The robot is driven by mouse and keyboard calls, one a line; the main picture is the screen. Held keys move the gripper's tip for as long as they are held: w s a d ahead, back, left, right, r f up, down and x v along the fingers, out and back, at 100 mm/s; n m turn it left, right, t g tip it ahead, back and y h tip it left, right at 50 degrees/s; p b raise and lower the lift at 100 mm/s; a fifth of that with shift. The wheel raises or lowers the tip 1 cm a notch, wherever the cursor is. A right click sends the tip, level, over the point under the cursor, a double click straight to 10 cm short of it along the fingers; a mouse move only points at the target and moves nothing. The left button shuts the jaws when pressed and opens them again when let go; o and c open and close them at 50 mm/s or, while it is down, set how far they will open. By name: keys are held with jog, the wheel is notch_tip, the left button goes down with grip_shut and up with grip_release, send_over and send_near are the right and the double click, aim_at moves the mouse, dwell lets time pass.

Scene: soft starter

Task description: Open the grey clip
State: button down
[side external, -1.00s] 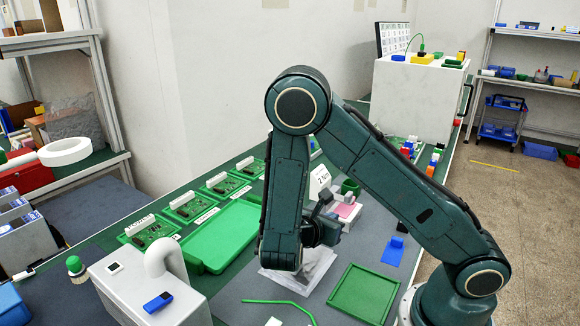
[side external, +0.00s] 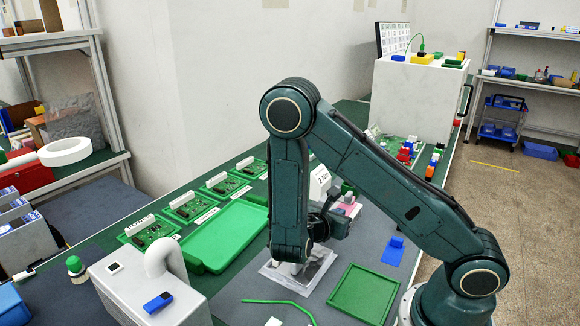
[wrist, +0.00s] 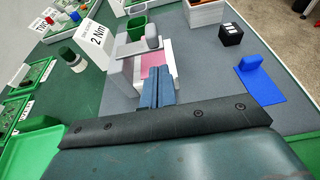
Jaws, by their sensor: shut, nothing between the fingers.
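A light grey and white device with a pink inner face (wrist: 155,62) stands ahead of my gripper in the wrist view. A small rounded grey piece (wrist: 153,38) sits at its far end; it looks like the grey clip, but I cannot tell its position for sure. My gripper (wrist: 157,72) has its blue-grey fingers together and empty, their tips over the near part of the pink face. I cannot tell whether they touch it. In the side view the device (side external: 350,207) is partly hidden behind my gripper (side external: 342,218).
A green cup (wrist: 137,27) stands beside the device, with a "2 Nm" sign (wrist: 97,40) left of it. A blue holder (wrist: 258,80) lies to the right. An empty green tray (side external: 364,293) and a silvery bag (side external: 318,266) lie near my arm.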

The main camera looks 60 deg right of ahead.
jog(key=shift+x, duration=2.45)
